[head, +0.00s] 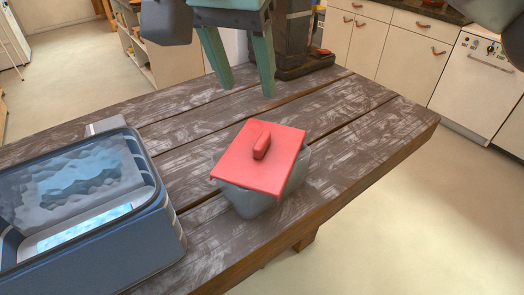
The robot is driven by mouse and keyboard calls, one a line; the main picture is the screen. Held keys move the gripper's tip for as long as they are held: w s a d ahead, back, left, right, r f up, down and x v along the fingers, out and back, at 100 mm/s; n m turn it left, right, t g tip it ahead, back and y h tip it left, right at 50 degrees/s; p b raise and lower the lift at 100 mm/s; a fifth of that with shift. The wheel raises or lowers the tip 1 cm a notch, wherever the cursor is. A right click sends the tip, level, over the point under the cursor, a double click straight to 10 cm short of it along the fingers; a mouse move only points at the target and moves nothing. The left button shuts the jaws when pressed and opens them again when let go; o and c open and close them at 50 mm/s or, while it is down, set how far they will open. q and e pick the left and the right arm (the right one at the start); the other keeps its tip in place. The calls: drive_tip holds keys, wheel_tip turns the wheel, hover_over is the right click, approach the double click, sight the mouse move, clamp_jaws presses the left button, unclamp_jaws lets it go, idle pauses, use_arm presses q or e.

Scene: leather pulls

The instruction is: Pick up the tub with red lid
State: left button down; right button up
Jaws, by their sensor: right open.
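The tub (247,203) is a grey, see-through container standing on the wooden table. Its red lid (277,160) has a raised red handle (262,146) in the middle. The lid sits turned relative to the tub, so part of the tub's rim shows at the right. My right gripper (247,91) comes in from the top with two green fingers spread wide and nothing between them. It appears above and beyond the tub, apart from it. My left gripper does not show.
A blue cooler (120,240) with ice-like contents stands on the table at the left. A dark appliance (293,45) stands at the table's far end. The plank table (350,125) is bare right of the tub. Cabinets (405,45) and a white dishwasher (475,85) stand behind.

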approach(264, 135)
drive_tip(key=shift+x, duration=4.2)
drive_tip(key=shift+s, duration=0.1)
drive_tip(key=shift+c, duration=0.2)
clamp_jaws()
drive_tip(key=shift+r, duration=0.1)
